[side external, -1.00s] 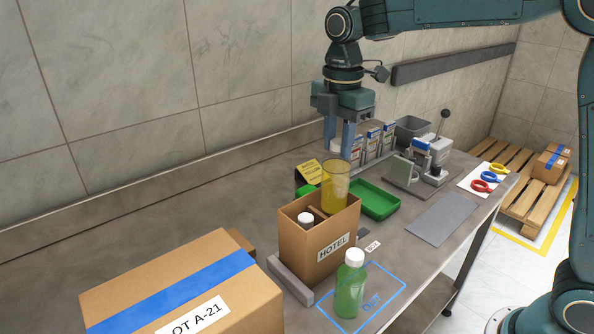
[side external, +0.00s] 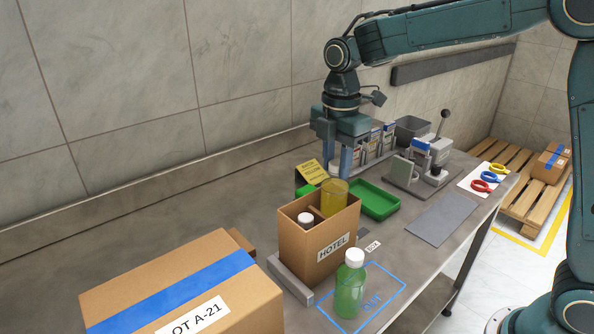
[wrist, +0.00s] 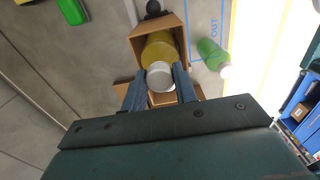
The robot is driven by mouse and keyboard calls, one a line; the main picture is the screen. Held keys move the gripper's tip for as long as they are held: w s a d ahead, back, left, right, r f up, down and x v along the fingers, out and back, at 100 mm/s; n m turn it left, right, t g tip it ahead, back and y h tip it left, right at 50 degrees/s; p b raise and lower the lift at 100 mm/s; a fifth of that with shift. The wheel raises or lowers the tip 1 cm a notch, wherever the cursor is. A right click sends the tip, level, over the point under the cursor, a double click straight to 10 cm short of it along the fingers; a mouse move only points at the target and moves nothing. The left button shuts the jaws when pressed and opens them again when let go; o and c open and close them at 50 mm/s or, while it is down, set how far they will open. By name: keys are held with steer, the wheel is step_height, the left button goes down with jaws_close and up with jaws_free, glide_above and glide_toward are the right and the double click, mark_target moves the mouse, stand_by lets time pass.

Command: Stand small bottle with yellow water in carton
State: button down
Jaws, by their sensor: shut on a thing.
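The bottle with yellow water (side external: 333,196) is upright, its lower part inside the open brown carton marked HOTEL (side external: 320,258). My gripper (side external: 338,172) is shut on its top end. In the wrist view the white cap of the yellow bottle (wrist: 161,78) sits between my gripper's fingers (wrist: 161,85), with the carton's walls (wrist: 139,47) around the bottle. Another white-capped bottle (side external: 305,219) stands in the carton's near compartment, beside a divider. The bottom of the yellow bottle is hidden by the carton.
A green bottle with a white cap (side external: 350,286) stands in front of the carton, by the blue OUT outline (side external: 388,296). A large box with blue tape (side external: 180,290) is at the left. A green tray (side external: 377,200) lies behind the carton.

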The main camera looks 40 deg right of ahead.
mark_target(335, 184)
steer(key=shift+f, duration=1.55)
steer(key=shift+f, duration=1.3)
steer(key=c, duration=1)
jaws_free()
steer(key=c, duration=0.4)
steer(key=shift+o, duration=0.2)
steer(key=shift+r, duration=0.2)
